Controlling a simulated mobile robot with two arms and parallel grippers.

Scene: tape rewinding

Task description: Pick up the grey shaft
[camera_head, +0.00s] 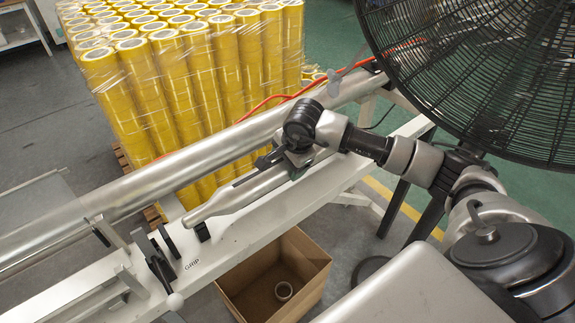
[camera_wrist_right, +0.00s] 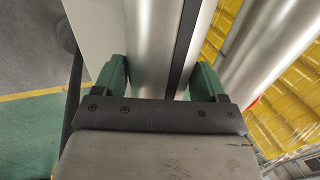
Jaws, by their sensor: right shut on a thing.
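The grey shaft (camera_head: 240,192), a smooth metal cylinder with a tapered left end, lies along the white bench in the head view. My right gripper (camera_head: 285,162) is around its right part, shut on it. In the right wrist view the green fingers of my right gripper (camera_wrist_right: 162,85) stand on either side of the shaft (camera_wrist_right: 150,40). The gripper hides part of the shaft, and I cannot tell whether the shaft rests on the bench or is just above it. My left gripper is not in view.
A long metal roller (camera_head: 175,177) runs behind the shaft. Wrapped stacks of yellow tape rolls (camera_head: 190,80) stand beyond it. A cardboard box (camera_head: 268,298) with a ring inside is below the bench (camera_head: 215,248). A large black fan (camera_head: 490,70) is at the upper right.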

